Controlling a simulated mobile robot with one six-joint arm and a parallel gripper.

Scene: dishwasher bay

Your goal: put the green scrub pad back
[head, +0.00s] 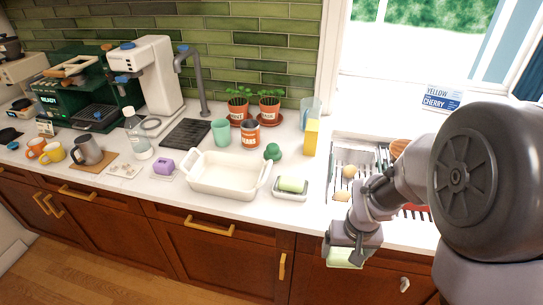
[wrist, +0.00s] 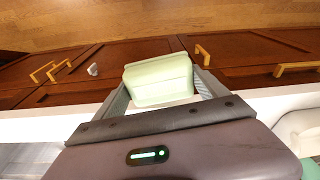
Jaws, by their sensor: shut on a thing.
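The green scrub pad (wrist: 158,80) is a pale green block between the two fingers of my gripper (wrist: 162,88) in the wrist view. My gripper is shut on it. In the head view, my gripper (head: 346,254) hangs low at the front of the counter, and the pad (head: 343,260) shows partly below it, over the cabinet fronts. A small white dish (head: 290,195) on the counter holds another pale green bar (head: 292,184); I cannot tell what that bar is.
A white baking dish (head: 225,182), a dark green object (head: 272,152) and a yellow box (head: 311,138) stand to the left. Bare counter (head: 300,215) runs along the front edge.

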